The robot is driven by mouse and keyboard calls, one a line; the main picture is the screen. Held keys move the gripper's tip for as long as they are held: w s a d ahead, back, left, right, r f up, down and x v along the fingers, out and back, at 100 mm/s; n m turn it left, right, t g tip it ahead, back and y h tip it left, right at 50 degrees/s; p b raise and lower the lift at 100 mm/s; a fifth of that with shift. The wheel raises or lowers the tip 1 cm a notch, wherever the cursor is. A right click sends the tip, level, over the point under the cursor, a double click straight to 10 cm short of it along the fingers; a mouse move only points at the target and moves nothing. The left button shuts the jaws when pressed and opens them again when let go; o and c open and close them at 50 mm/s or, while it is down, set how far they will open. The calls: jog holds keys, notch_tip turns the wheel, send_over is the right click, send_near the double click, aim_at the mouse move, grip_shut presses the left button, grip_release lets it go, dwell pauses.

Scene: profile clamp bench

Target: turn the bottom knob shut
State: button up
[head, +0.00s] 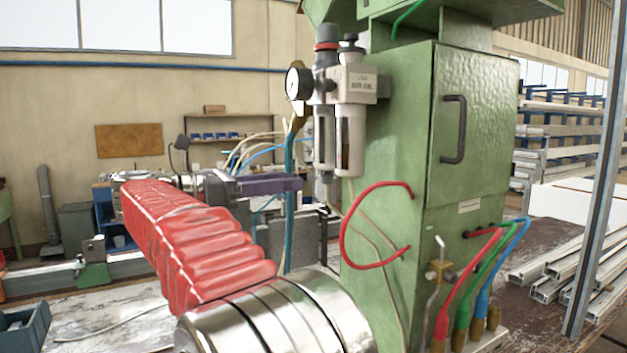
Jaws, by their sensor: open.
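The air filter-regulator unit (345,85) is mounted on the left side of the green machine cabinet. Two clear-sided bowls hang under it, and a small dark bottom knob (325,177) sits beneath the left bowl. I cannot tell how far the knob is turned. My gripper (299,184) is open and seen side-on, with its dark purple finger pointing right. Its tip is just left of the bottom knob in the picture, at about the same height. The depth between them is unclear, and the second finger is mostly hidden.
The green cabinet (390,180) with a dark handle (454,129) fills the right. A red hose (345,215) loops out from its side below the unit. Red, green and blue hoses (485,265) stand lower right. A gauge (298,84) sticks out left of the unit.

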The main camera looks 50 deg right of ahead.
aim_at(327, 178)
jog(key=x, duration=0.7)
jog(key=shift+d, duration=0.15)
jog(key=shift+c, duration=0.4)
grip_shut()
